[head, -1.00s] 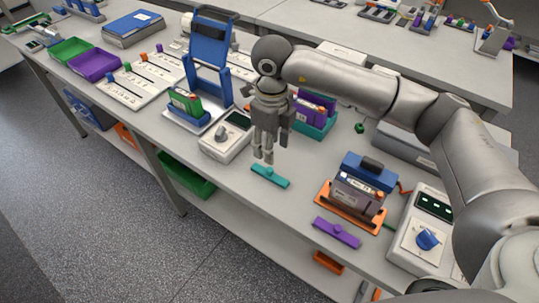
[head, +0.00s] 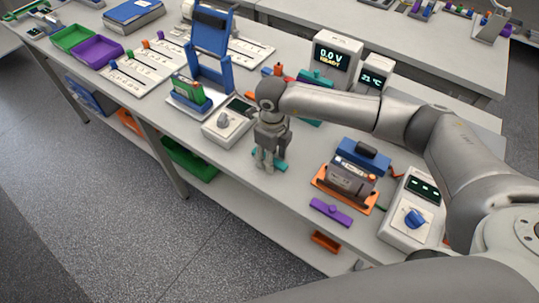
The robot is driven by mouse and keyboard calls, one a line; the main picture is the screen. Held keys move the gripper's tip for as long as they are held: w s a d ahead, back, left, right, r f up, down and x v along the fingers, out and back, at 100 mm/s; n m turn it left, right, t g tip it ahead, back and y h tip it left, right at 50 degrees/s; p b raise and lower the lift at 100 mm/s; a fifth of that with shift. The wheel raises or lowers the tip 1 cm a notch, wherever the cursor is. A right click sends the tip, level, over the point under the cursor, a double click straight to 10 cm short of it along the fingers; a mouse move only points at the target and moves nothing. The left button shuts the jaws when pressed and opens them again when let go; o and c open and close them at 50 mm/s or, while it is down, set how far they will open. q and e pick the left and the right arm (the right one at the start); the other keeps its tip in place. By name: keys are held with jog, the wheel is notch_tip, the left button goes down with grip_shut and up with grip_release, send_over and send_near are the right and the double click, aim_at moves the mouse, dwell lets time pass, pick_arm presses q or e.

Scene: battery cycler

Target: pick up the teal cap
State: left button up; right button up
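The teal cap (head: 282,167) is a flat bar lying on the bench near its front edge, in the middle of the head view. My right gripper (head: 265,166) comes down over it from above, with its fingertips at the cap and hiding much of it. Only parts of the cap show beside the fingers. I cannot tell whether the fingers are closed on it or just around it. My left gripper is not in view.
A purple bar (head: 331,212) lies to the right, before an orange tray (head: 340,193) holding a battery block. A white box with a grey knob (head: 227,125) and a blue stand (head: 210,75) are left of my gripper. A blue-knobbed device (head: 412,217) stands at right.

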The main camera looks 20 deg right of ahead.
jog(key=shift+c, duration=2.3)
jog(key=c, duration=0.4)
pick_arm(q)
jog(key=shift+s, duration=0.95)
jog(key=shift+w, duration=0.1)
